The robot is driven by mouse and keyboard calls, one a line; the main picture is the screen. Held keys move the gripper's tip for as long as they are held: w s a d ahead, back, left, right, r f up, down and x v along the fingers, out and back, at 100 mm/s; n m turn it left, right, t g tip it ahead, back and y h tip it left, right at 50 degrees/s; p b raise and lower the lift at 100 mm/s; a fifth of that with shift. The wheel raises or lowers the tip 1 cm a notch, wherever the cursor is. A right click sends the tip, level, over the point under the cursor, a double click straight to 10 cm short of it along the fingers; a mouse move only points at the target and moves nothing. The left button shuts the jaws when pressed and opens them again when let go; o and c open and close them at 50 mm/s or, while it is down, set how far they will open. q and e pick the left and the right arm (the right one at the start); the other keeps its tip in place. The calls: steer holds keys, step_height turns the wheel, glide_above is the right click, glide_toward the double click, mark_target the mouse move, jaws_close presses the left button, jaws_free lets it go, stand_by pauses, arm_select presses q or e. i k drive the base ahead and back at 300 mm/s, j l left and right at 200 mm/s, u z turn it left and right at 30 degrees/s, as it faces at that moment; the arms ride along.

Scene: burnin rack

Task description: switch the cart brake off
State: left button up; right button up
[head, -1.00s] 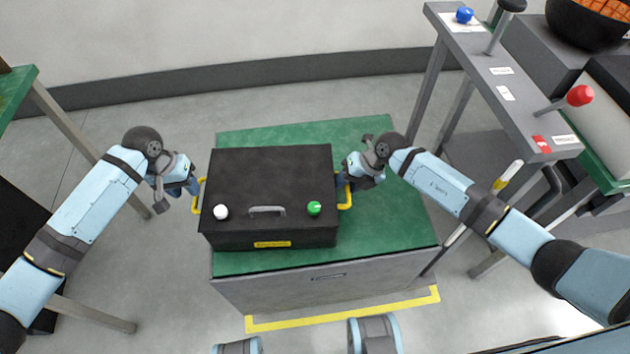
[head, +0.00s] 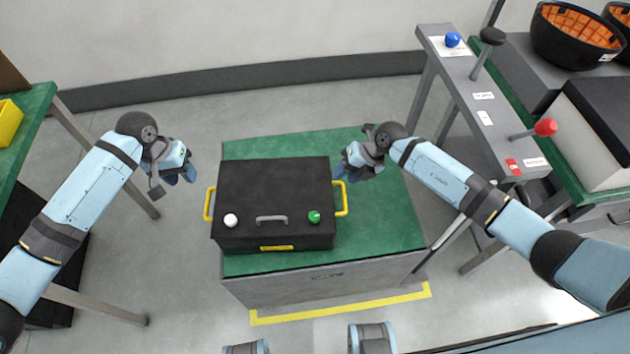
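The green-topped cart (head: 385,232) stands in the middle with a black box (head: 275,180) on it. The box has yellow side handles, at left (head: 209,204) and right (head: 341,198). No part is clearly readable as the cart brake; a grey bar (head: 452,232) slants by the cart's right side, partly behind my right arm. My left gripper (head: 181,178) is open and empty in the air, left of the left handle and apart from it. My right gripper (head: 349,170) looks open, just above and beside the right handle, and appears apart from it.
A green table (head: 35,115) is at far left. A yellow floor line (head: 345,308) edges the cart's front.

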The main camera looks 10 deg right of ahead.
mark_target(546, 127)
steer(key=k+z, duration=0.35)
steer(key=k+j+z, duration=0.15)
steer(key=z, duration=0.25)
